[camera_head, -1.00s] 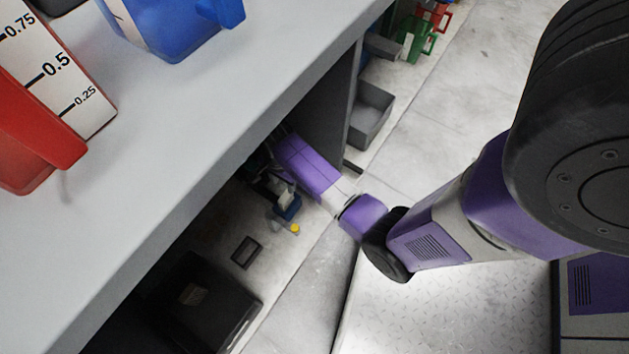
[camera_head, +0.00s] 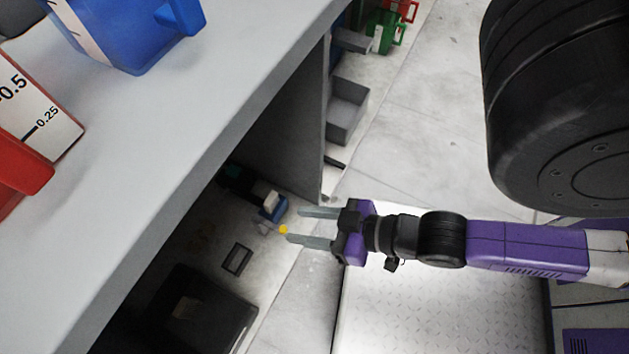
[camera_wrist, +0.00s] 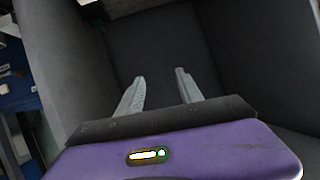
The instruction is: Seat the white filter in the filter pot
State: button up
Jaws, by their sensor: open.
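My gripper (camera_head: 303,226) is open and empty in the head view. Its two grey fingers point left, beside the grey counter and at the opening under it. In the wrist view my gripper (camera_wrist: 161,82) also shows open, with nothing between the fingers and dark grey panels ahead. I cannot make out the white filter or the filter pot in either view.
The grey counter (camera_head: 150,130) holds a blue jug (camera_head: 135,35) and a red jug (camera_head: 20,170) with a white scale. A grey bin (camera_head: 346,108) and red and green containers stand beyond. A black box (camera_head: 205,315) lies in the shadow below. Open floor (camera_head: 440,110) is at the upper right.

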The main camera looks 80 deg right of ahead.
notch_tip(320, 180, up, 9)
jog(key=s+a+n+t, duration=0.2)
jog(key=shift+y, duration=0.4)
jog(key=shift+r, duration=0.15)
